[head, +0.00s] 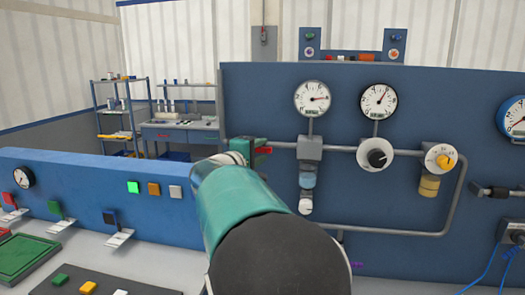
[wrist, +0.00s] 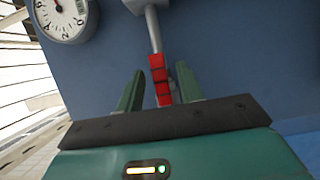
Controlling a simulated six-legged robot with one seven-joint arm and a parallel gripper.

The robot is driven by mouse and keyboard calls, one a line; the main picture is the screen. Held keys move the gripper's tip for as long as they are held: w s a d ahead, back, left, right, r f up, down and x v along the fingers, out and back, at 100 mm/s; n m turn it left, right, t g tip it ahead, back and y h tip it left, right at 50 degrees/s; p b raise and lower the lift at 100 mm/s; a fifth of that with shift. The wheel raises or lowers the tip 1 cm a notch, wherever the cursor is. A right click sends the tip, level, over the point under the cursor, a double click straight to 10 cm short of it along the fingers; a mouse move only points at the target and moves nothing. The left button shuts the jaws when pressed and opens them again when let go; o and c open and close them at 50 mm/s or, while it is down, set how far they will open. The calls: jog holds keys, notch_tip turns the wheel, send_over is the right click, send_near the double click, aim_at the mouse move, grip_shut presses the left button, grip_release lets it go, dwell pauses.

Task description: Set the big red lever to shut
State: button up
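A red handle (wrist: 158,78) on a grey metal rod shows in the wrist view, between the two green fingers of my gripper (wrist: 160,70). The fingers stand apart, with a clear gap on the left of the handle; the right finger is close to it, and I cannot tell whether they touch. In the head view my gripper (head: 250,146) is in front of the blue panel's left edge, with a bit of red handle (head: 264,150) at its right, in line with a grey pipe. My arm and gripper hide part of this area.
The tall blue panel (head: 240,95) carries a left gauge (head: 313,98), a right gauge (head: 378,101), a black knob (head: 377,158) and a yellow knob (head: 446,162). A low blue panel (head: 85,185) at left has buttons and small levers, including a red one (head: 10,201). A green tray (head: 25,256) lies front left.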

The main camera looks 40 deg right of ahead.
jog(key=shift+x, duration=0.75)
grip_shut()
jog(key=shift+f, duration=0.1)
jog(key=w+a+f+m+t+y, duration=0.3)
jog(key=w+f+m+y, duration=0.1)
jog(key=m, duration=0.9)
jog(key=shift+w+a+f+m+t+y, duration=0.35)
jog(key=shift+f+y, duration=0.4)
jog(key=shift+y, duration=0.55)
